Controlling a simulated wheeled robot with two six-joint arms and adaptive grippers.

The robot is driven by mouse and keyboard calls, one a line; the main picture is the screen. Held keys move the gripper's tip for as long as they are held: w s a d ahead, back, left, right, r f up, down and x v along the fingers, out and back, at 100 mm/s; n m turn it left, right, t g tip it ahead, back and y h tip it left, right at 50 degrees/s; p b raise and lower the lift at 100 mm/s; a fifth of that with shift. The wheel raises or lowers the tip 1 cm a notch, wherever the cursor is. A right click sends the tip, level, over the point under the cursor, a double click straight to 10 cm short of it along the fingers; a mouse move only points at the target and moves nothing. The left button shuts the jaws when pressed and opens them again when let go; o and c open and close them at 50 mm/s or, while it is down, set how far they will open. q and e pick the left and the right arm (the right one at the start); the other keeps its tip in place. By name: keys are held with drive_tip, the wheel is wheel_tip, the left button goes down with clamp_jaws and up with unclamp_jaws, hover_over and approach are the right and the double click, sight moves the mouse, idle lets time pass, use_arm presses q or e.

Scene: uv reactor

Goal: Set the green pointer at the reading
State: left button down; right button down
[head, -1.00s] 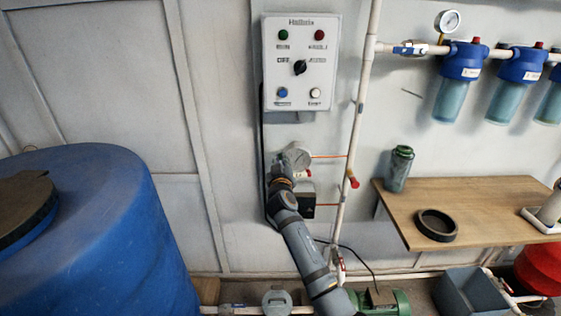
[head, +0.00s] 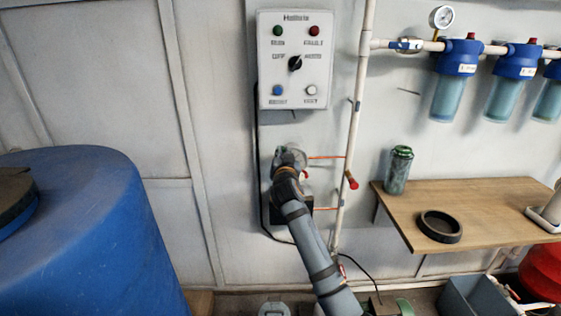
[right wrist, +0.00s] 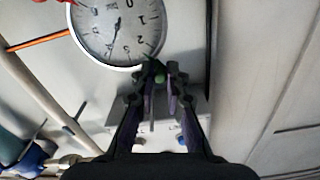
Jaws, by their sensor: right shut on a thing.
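The round pressure gauge (head: 289,156) is on the wall below the control box in the head view, its face mostly hidden by my right arm. In the right wrist view its white dial (right wrist: 117,28) shows upside down, with a dark needle. The green pointer (right wrist: 154,71) is at the dial's rim, between the fingertips of my right gripper (right wrist: 159,74). The fingers are close together and shut on it. In the head view the right gripper (head: 284,172) is at the gauge, with its fingertips hard to make out. My left gripper is not in view.
The control box (head: 295,60) hangs above the gauge. A white vertical pipe (head: 352,150) with an orange line (head: 327,157) runs just right of it.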

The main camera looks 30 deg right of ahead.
drive_tip(key=shift+s+d+m, duration=0.15)
drive_tip(key=shift+d+m, duration=0.1)
drive_tip(key=shift+m, duration=0.25)
drive_tip(key=shift+r+b, duration=0.15)
drive_tip(key=shift+b, duration=0.15)
drive_tip(key=c, duration=1.4)
unclamp_jaws()
drive_tip(key=shift+o, duration=0.2)
drive_tip(key=v, duration=1.2)
